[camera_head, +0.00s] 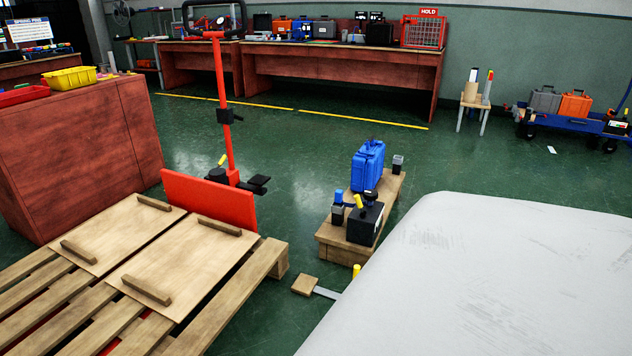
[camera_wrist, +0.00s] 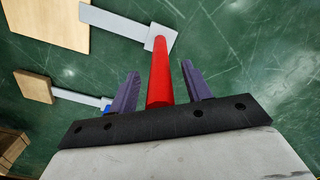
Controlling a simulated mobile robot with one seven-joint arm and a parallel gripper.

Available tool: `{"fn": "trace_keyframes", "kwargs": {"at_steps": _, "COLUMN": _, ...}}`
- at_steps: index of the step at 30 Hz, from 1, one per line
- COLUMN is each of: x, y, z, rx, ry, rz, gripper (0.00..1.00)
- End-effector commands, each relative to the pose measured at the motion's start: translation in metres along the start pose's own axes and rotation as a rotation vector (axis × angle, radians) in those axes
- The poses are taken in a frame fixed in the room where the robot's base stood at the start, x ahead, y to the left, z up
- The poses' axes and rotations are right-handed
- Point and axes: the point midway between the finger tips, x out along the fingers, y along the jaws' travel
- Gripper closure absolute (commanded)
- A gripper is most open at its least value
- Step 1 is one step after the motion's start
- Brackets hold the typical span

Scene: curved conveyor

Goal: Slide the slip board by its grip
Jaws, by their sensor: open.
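In the wrist view my gripper (camera_wrist: 160,72) is open. Its two purple fingers stand apart on either side of an upright red grip (camera_wrist: 160,80), with gaps visible on both sides. The red grip rises from the end of a grey strip (camera_wrist: 112,21) that joins a flat wooden board (camera_wrist: 48,22) at the upper left. A second, smaller-looking wooden board (camera_wrist: 34,87) with a grey strip and a blue end (camera_wrist: 106,104) lies left of the fingers. In the head view a wooden board (camera_head: 305,285) with a grey strip shows on the floor; my gripper is not visible there.
A large pale shape covers the head view's lower right. A low wooden stand (camera_head: 335,239) holds a blue case (camera_head: 368,166) and small items. A pallet (camera_head: 262,262) with two handled panels (camera_head: 180,262) and a red post stand lie left.

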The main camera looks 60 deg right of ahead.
Motion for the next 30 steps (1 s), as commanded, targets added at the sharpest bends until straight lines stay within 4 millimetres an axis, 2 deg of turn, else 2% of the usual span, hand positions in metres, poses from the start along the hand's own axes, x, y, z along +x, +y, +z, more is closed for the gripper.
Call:
{"fn": "trace_keyframes", "kwargs": {"at_steps": 4, "x": -0.007, "y": 0.000, "z": 0.001, "rx": 0.000, "ry": -0.001, "rz": 0.000, "gripper": 0.51}}
{"fn": "trace_keyframes", "kwargs": {"at_steps": 7, "x": -0.022, "y": 0.000, "z": 0.001, "rx": 0.000, "ry": -0.003, "rz": -0.001, "gripper": 0.51}}
{"fn": "trace_keyframes", "kwargs": {"at_steps": 15, "x": -0.084, "y": 0.000, "z": 0.001, "rx": 0.001, "ry": -0.002, "rz": 0.000, "gripper": 0.51}}
{"fn": "trace_keyframes", "kwargs": {"at_steps": 21, "x": -0.120, "y": 0.000, "z": 0.000, "rx": 0.000, "ry": -0.002, "rz": -0.001, "gripper": 0.51}}
{"fn": "trace_keyframes", "kwargs": {"at_steps": 25, "x": -0.133, "y": 0.000, "z": 0.000, "rx": 0.000, "ry": -0.001, "rz": 0.000, "gripper": 0.51}}
{"fn": "trace_keyframes", "kwargs": {"at_steps": 30, "x": -0.139, "y": 0.000, "z": 0.000, "rx": 0.000, "ry": 0.000, "rz": 0.000, "gripper": 0.51}}
